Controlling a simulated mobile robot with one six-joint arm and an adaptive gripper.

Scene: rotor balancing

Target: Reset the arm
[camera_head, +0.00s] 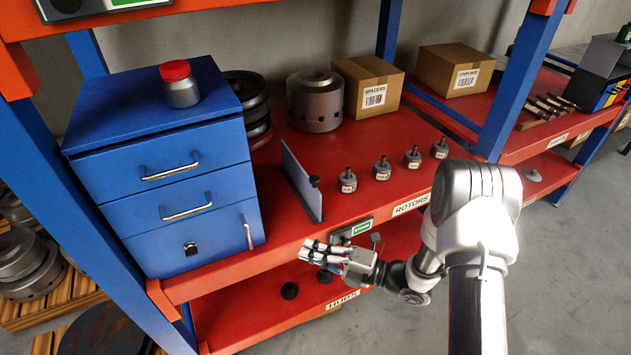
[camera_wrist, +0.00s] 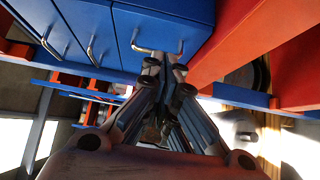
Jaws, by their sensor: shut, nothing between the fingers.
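My gripper (camera_head: 308,250) is shut and empty in the head view. It is in front of the red shelf's front edge, just right of the blue drawer cabinet (camera_head: 165,175). My arm reaches in from the lower right. In the wrist view, my gripper (camera_wrist: 163,62) points toward the cabinet's drawer front (camera_wrist: 165,25), and its fingertips overlap a drawer handle (camera_wrist: 135,45) in the picture. I cannot tell from this view whether they touch it. In the head view my fingers look apart from the cabinet.
The red shelf (camera_head: 345,205) holds several small rotors (camera_head: 382,168), a grey upright plate (camera_head: 301,180), a metal drum (camera_head: 315,100) and cardboard boxes (camera_head: 368,84). A red-lidded jar (camera_head: 179,84) stands on the cabinet. Blue posts (camera_head: 520,80) frame the shelf. Grey floor (camera_head: 570,260) at right is clear.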

